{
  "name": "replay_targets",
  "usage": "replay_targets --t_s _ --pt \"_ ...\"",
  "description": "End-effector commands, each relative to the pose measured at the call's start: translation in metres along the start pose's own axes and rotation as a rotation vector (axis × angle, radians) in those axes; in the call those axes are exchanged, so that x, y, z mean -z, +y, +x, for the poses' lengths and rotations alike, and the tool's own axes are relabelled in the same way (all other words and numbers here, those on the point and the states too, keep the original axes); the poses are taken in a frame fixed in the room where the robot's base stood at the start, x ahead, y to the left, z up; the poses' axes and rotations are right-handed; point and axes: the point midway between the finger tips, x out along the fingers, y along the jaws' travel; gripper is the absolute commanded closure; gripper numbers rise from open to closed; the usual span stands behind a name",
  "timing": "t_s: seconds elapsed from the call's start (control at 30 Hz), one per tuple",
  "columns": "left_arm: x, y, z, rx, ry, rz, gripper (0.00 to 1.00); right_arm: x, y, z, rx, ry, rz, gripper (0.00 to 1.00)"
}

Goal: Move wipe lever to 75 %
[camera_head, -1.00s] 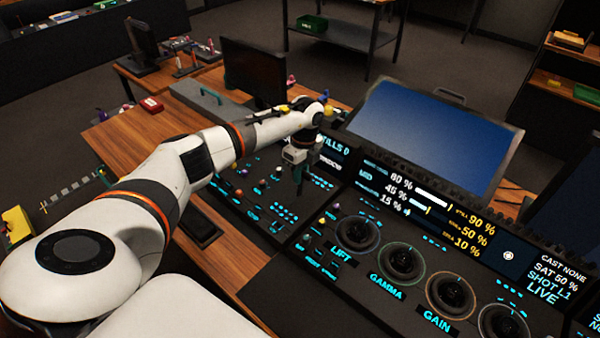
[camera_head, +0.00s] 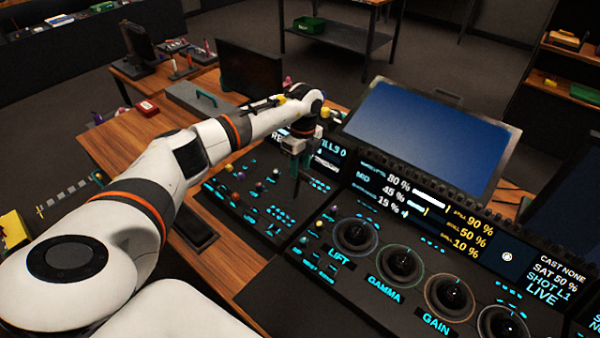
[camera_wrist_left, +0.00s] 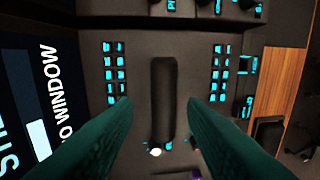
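My left gripper (camera_head: 297,178) points down over the left panel section. In the left wrist view its two teal fingers (camera_wrist_left: 161,108) are spread apart, with nothing gripped between them. A long dark upright bar (camera_wrist_left: 163,95) shows between and beyond the fingers, between two columns of cyan-lit buttons. It looks like the wipe lever or its slot; I cannot tell which. A small white knob (camera_wrist_left: 154,152) sits near its lower end. In the head view the lever is hidden or too small to make out. My right gripper is not in view.
A lit display strip (camera_head: 425,205) and a large blue screen (camera_head: 430,137) stand right of the gripper. Several trackballs, one labelled LIFT (camera_head: 354,233), lie at lower right. Small coloured knobs (camera_head: 242,176) lie left of the gripper. A dark monitor (camera_head: 249,72) stands behind the arm.

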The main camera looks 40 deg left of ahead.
Motion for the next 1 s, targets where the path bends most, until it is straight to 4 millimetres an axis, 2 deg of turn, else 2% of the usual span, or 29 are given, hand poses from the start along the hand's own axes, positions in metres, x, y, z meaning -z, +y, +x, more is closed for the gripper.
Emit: replay_targets --t_s 0.2,0.4,0.6,1.0 --pt "-0.001 0.003 -0.048 -0.006 0.000 0.001 0.62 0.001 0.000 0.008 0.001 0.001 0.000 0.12" --pt "-0.001 0.003 -0.077 -0.004 -0.001 0.001 0.62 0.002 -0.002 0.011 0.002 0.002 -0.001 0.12" --pt "-0.001 0.003 -0.087 -0.002 -0.001 0.002 0.62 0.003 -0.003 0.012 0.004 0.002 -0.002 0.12" --pt "-0.001 0.003 -0.087 -0.001 -0.001 0.002 0.62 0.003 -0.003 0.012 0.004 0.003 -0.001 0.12"
